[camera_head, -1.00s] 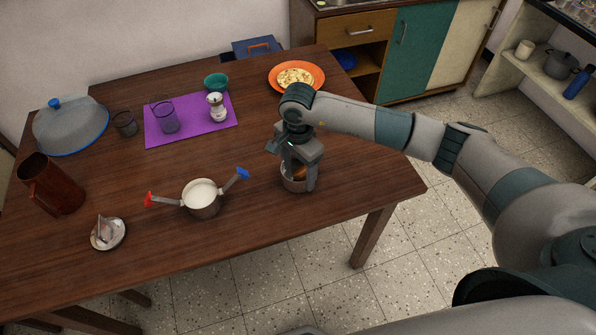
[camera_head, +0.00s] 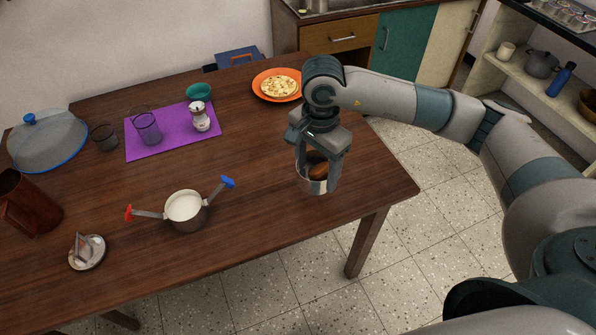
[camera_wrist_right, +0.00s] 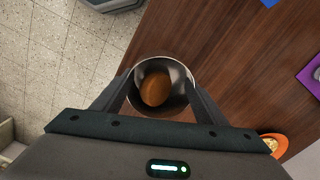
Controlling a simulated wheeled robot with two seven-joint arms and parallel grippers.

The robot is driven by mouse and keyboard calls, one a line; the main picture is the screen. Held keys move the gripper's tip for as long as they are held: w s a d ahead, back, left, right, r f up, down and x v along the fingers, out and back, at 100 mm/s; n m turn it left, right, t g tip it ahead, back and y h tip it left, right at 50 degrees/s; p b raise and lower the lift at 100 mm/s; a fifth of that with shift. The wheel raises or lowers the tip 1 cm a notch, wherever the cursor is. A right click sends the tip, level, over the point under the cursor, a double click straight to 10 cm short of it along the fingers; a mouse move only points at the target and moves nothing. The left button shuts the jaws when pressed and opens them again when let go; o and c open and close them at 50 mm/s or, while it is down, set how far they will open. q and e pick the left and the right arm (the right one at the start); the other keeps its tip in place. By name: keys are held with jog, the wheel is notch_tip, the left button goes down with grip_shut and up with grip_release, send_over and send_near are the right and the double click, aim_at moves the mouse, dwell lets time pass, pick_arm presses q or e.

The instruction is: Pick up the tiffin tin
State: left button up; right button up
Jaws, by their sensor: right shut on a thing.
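The tiffin tin (camera_head: 313,186) is an open, round steel tin near the right part of the table's front edge. A brown, rounded item (camera_head: 318,172) lies inside it, and it also shows in the right wrist view (camera_wrist_right: 156,89). My right gripper (camera_head: 318,180) points down with its fingers on opposite sides of the tin, shut on it. The tin looks upright and seems raised a little above the table. In the right wrist view the tin's rim (camera_wrist_right: 160,60) shows between the fingers. My left gripper is not in view.
A pot of white liquid (camera_head: 187,211) with red- and blue-tipped handles stands left of the tin. An orange plate (camera_head: 258,88) with flatbread lies behind. The table between mat and tin is clear.

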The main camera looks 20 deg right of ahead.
jog(key=shift+s+d+r, duration=0.6)
jog(key=shift+s+d, duration=0.05)
jog(key=shift+s, duration=0.25)
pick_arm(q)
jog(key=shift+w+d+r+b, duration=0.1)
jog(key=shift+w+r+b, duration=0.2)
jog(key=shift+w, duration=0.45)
pick_arm(e)
jog(key=shift+s+d+r, duration=0.35)
jog(key=shift+s+r, duration=0.05)
jog(key=shift+a+n, duration=0.1)
jog(key=shift+n, duration=0.2)
